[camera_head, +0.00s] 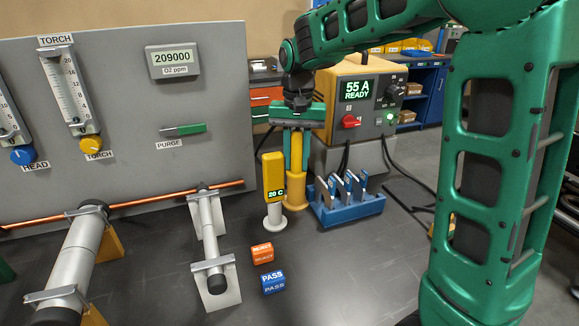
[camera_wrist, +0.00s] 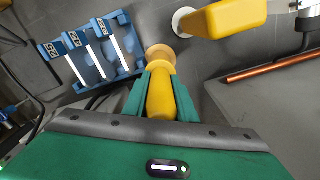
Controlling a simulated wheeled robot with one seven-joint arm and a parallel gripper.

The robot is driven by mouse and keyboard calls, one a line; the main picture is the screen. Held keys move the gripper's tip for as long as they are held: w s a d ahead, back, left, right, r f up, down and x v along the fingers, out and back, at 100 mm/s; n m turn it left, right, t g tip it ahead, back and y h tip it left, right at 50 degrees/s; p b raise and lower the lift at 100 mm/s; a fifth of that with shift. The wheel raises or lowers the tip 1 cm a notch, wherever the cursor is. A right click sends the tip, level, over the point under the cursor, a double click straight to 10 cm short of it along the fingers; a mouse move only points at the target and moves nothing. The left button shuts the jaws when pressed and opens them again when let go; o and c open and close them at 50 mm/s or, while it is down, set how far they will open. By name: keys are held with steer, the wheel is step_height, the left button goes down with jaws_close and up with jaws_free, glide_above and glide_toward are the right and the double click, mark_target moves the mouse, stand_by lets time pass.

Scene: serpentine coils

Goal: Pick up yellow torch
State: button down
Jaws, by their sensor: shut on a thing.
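The yellow torch (camera_head: 297,155) stands upright between the fingers of my gripper (camera_head: 296,168), close to the front of the grey panel. My gripper points down and is shut on the torch, one green finger on each side. In the wrist view the torch (camera_wrist: 160,98) lies between the fingertips (camera_wrist: 162,76). Its lower end meets a wider yellow-orange base (camera_head: 295,203) at the table. I cannot tell whether the torch touches the base or is slightly lifted.
A yellow temperature meter (camera_head: 273,176) on a white stand is close left of the torch. A blue rack (camera_head: 345,211) with tagged pieces is close right. The yellow power unit (camera_head: 350,100) stands behind. REJECT (camera_head: 262,253) and PASS (camera_head: 272,282) blocks and clamped tubes (camera_head: 211,240) are nearer.

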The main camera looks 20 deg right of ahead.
step_height(320, 180, up, 18)
stand_by(0.8)
stand_by(0.6)
